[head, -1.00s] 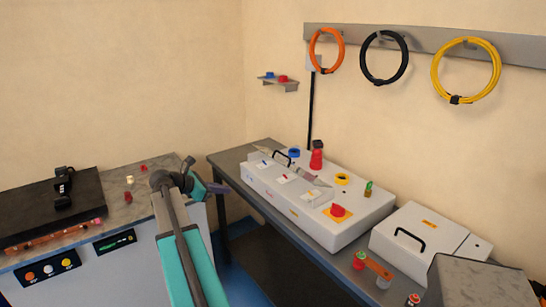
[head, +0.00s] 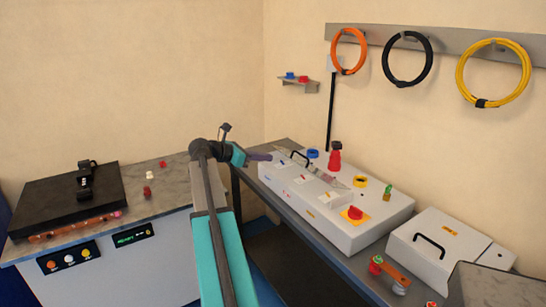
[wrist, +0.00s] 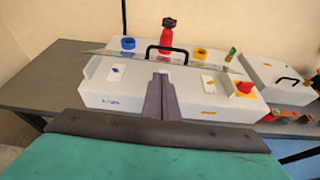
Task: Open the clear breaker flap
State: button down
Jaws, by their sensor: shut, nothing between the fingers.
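The clear breaker flap (wrist: 200,62) lies over the top of the grey breaker box (head: 330,215). In the wrist view it shows as a thin see-through strip with a black handle (wrist: 166,48) standing up from it. The handle also shows in the head view (head: 300,156) near the box's far left end. My gripper (wrist: 161,80) is shut and empty. Its fingers point at the box's near side, in line with the handle, and appear short of it. In the head view my gripper (head: 262,157) is just left of the box's far end.
A red knob on a yellow plate (head: 354,214), a red bottle-like item (head: 335,156) and coloured rings (head: 360,181) stand on the box. A second grey box (head: 440,248) is to its right. The bench (wrist: 35,75) left of the box is bare.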

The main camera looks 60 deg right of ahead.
jog(key=p, duration=0.2)
send_near(298, 153)
notch_tip(298, 153, down, 4)
jog(key=s+d, duration=0.1)
jog(key=d, duration=0.1)
jog(key=shift+s+d+r+p, duration=0.3)
jog(key=shift+s+d, duration=0.3)
jog(key=shift+d, duration=0.2)
jog(key=shift+s+d+r+p, duration=0.2)
jog(key=shift+s+d+r, duration=0.15)
jog(key=shift+s+d, duration=0.35)
jog(key=shift+d, duration=0.1)
jog(key=shift+s+d+r+p, duration=0.1)
jog(key=shift+d+r+p, duration=0.1)
jog(key=shift+p, duration=0.2)
